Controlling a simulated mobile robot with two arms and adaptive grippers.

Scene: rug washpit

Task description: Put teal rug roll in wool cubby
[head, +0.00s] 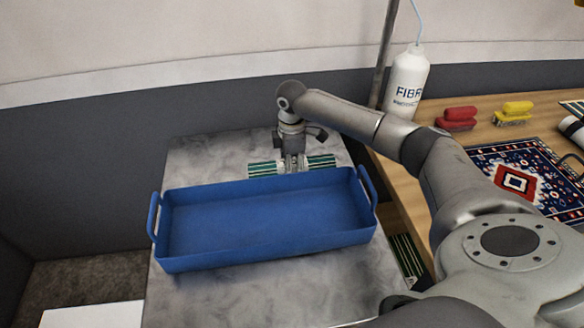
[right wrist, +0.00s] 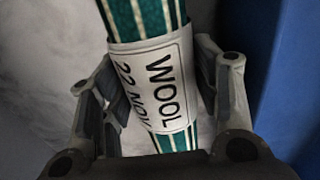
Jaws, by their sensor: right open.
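The teal rug roll (head: 262,169), striped teal and cream, lies on the grey stone-like top behind the blue tray. In the right wrist view the roll (right wrist: 172,142) wears a white paper band (right wrist: 155,80) reading "WOOL" and "22 NOV". My right gripper (head: 293,164) points down over the middle of the roll. Its open fingers (right wrist: 160,75) stand on either side of the band, with gaps visible. No cubby marked wool can be made out. My left gripper is not in view.
A blue tray (head: 265,250) with raised handles sits just in front of the roll. On the wooden table at right are a white bottle (head: 407,80), red brush (head: 457,117), yellow brush (head: 514,112) and patterned rug (head: 516,180). A striped thing (head: 406,256) shows below the table edge.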

